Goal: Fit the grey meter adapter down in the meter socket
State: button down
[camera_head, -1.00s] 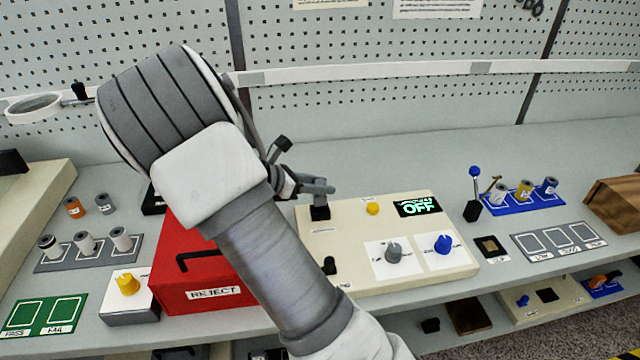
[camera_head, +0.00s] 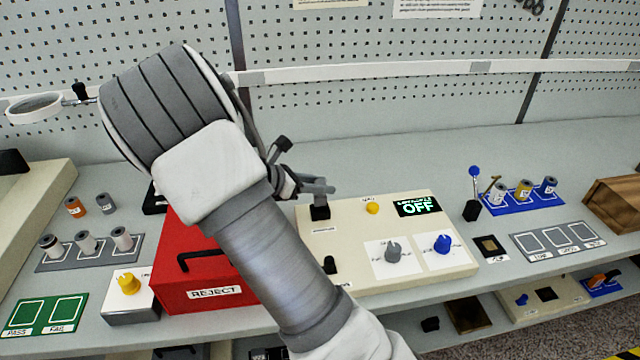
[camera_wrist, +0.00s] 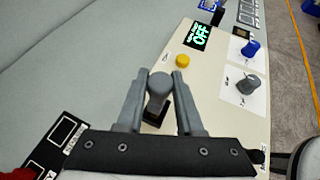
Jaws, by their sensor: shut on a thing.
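My gripper (camera_wrist: 161,74) has its two grey fingers on either side of a grey round-topped piece, which I take to be the grey meter adapter (camera_wrist: 158,86). A black block, apparently the meter socket (camera_wrist: 155,116), shows just below the adapter in the wrist view. In the head view my gripper (camera_head: 318,187) is above the black block (camera_head: 320,212) at the back left of the cream panel. The adapter is hard to pick out from the fingers there. I cannot tell whether its lower end is inside the socket.
The cream panel (camera_head: 330,250) carries a yellow button (camera_head: 373,208), an OFF display (camera_head: 418,206), a grey knob (camera_head: 393,252) and a blue knob (camera_head: 442,244). A red REJECT box (camera_head: 180,285) stands left of it. Spools stand in a blue rack (camera_head: 535,207) at right.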

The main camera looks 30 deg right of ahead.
aim_at(316, 196)
jog(key=shift+f+b, duration=0.85)
jog(key=shift+f, duration=0.9)
jog(key=shift+c, duration=2.4)
grip_release()
jog(key=p+v, duration=0.1)
jog(key=v, duration=1.6)
jog(key=shift+a+r, duration=0.1)
jog(key=shift+a, duration=0.15)
jog(key=shift+s+d, duration=0.1)
